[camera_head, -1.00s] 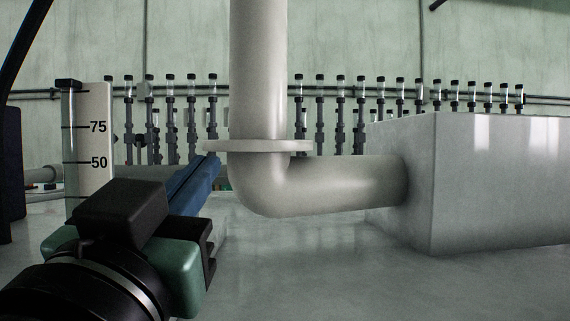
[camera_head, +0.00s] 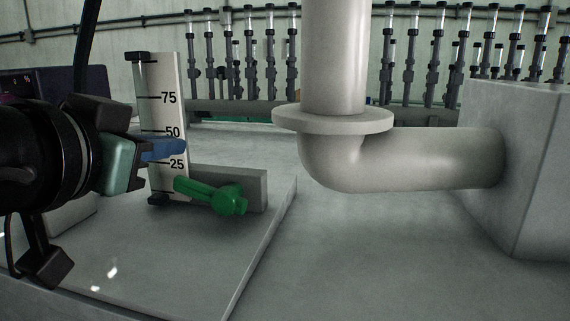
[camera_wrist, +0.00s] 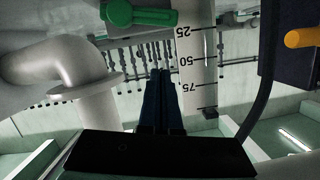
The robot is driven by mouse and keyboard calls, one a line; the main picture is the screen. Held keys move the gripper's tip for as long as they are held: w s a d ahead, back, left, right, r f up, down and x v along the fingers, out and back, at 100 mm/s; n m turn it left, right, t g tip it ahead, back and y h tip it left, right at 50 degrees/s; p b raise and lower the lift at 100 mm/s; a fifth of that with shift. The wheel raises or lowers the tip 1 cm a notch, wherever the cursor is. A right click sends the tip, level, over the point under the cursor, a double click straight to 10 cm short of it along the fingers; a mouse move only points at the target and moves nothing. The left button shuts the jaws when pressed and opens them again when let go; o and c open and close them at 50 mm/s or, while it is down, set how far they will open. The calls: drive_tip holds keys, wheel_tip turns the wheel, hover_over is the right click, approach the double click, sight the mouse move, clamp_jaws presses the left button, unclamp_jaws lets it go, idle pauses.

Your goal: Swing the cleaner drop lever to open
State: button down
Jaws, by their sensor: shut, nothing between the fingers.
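A green lever (camera_head: 210,195) sits on a low grey block (camera_head: 255,185), its arm pointing left from a round hub at its right end. It also shows in the wrist view (camera_wrist: 140,14) at the top edge, partly cut off there. My gripper (camera_head: 184,148) comes in from the left with its blue fingers together and nothing between them. In the head view the fingertips are above the lever's free end, apart from it, and in front of the gauge. In the wrist view the fingers (camera_wrist: 161,72) point toward the picture's top, with a gap to the lever.
A white gauge (camera_head: 172,80) marked 25, 50 and 75 stands right behind the fingers. A thick pale pipe (camera_head: 335,50) with a flange bends into a grey tank (camera_head: 530,180) on the right. An orange handle (camera_wrist: 302,38) shows in the wrist view. Several glass-topped tubes line the back.

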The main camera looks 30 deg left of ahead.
sight(182, 180)
drive_tip(key=w+f, duration=0.1)
drive_tip(key=w+a+f, duration=0.1)
drive_tip(key=w+f, duration=0.1)
drive_tip(key=w, duration=0.1)
drive_tip(key=shift+a+f, duration=0.25)
drive_tip(key=shift+s+a+f, duration=0.2)
drive_tip(key=shift+s+f, duration=0.1)
drive_tip(key=shift+f, duration=0.25)
drive_tip(key=shift+w+f, duration=0.1)
drive_tip(key=shift+w, duration=0.05)
drive_tip(key=shift+d, duration=0.1)
drive_tip(key=a+f+b, duration=0.1)
drive_tip(key=b, duration=0.1)
drive_tip(key=shift+f+b, duration=0.3)
drive_tip(key=shift+b, duration=0.05)
drive_tip(key=shift+a, duration=0.1)
